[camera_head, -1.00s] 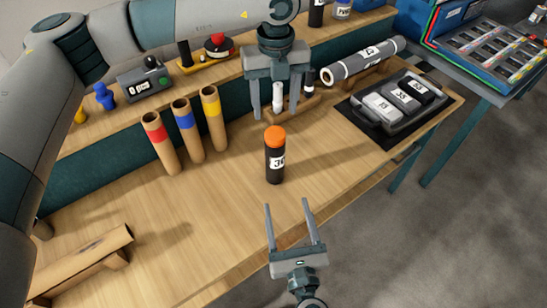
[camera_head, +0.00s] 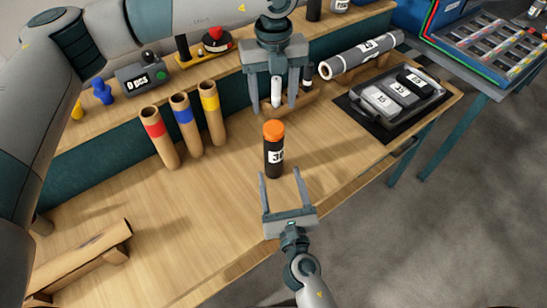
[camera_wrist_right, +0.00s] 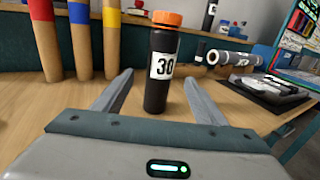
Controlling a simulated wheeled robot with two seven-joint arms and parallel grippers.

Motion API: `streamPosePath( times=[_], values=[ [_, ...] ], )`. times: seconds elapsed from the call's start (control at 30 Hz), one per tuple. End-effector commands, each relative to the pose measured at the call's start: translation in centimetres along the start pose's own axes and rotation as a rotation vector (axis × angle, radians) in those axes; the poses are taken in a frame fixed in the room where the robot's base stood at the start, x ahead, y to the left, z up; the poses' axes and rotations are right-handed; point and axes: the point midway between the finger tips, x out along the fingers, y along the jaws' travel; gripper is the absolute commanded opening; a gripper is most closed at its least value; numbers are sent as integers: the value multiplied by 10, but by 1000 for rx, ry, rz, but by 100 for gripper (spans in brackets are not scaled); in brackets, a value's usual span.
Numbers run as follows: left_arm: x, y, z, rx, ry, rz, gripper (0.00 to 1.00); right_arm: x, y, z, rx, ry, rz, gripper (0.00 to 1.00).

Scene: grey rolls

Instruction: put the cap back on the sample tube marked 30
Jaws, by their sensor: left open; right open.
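The sample tube marked 30 (camera_head: 274,157) is black with a white label and stands upright on the table. An orange cap (camera_head: 273,131) sits on its top; I cannot tell how firmly. In the right wrist view the tube (camera_wrist_right: 157,95) stands just ahead of the fingers, label facing me, with the orange cap (camera_wrist_right: 167,18) on top. My right gripper (camera_head: 280,178) is open and empty, low on the near side of the tube, its fingertips close to the tube's base. My left gripper (camera_head: 277,108) is open, pointing down behind and above the tube, with a white-and-dark small tube visible between its fingers.
Three cardboard tubes with red, blue (camera_head: 183,114) and yellow bands stand left. A grey roll (camera_head: 362,57) lies on a rest at back right, near a dark tray (camera_head: 441,90) of labelled items. A brown roll (camera_head: 85,262) lies front left.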

Motion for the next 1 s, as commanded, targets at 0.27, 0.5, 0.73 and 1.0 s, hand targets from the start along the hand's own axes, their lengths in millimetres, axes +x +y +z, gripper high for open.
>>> streamPosePath(
  times=[0.27, 0.5, 0.73, 1.0],
  values=[
    [0, 0, 0, 0, 0, 0, 56, 48, 0, 1, -1, -1, 0, 65],
    [0, 0, 0, 0, 0, 0, 56, 80, 0, 0, 0, -1, 0, 65],
    [0, 0, 0, 0, 0, 0, 56, 95, 0, 0, 0, 0, 0, 65],
    [0, 0, 0, 0, 0, 0, 56, 96, 0, 0, 0, 0, 0, 65]
  ],
)
